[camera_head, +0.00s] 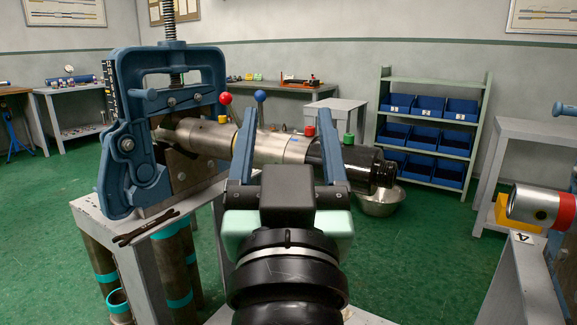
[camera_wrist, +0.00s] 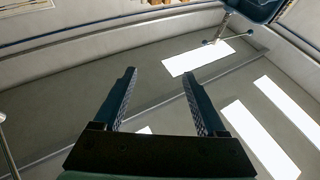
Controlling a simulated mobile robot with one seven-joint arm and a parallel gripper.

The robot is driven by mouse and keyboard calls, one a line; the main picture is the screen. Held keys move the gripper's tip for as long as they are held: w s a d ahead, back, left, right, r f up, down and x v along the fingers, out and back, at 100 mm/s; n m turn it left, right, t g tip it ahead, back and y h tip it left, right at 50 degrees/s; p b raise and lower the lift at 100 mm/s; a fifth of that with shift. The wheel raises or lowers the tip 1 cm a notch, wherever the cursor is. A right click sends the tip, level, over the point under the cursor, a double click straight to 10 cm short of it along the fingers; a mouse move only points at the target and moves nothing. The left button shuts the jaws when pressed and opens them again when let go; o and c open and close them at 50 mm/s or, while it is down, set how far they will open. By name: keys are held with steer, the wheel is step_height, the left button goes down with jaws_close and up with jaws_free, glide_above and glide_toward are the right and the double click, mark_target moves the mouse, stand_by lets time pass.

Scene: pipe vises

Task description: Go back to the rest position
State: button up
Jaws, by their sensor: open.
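My gripper (camera_head: 287,125) is in the middle of the head view, its two blue fingers spread apart with nothing held between them. In the wrist view my gripper (camera_wrist: 158,98) shows open fingers against wall and ceiling with bright light panels. Behind the fingers in the head view, a grey metal pipe (camera_head: 205,138) with a black end piece (camera_head: 370,166) lies across the picture. The blue pipe vise (camera_head: 130,175) stands around the pipe's left end. Part of the pipe is hidden behind my gripper; I cannot tell whether the fingers touch it.
A grey stand (camera_head: 93,212) carries the vise, with a dark wrench (camera_head: 147,229) on its top. Pipes (camera_head: 172,262) stand below it. A metal bowl (camera_head: 381,203) sits on the floor. A shelf with blue bins (camera_head: 428,106) is behind. Another pipe (camera_head: 535,206) is at right.

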steer(key=s+r+t, duration=0.5)
steer(key=s+r, duration=0.4)
steer(key=r, duration=0.2)
step_height(320, 180, up, 37)
steer(key=w+p, duration=0.1)
steer(key=p, duration=3.7)
steer(key=shift+g, duration=0.3)
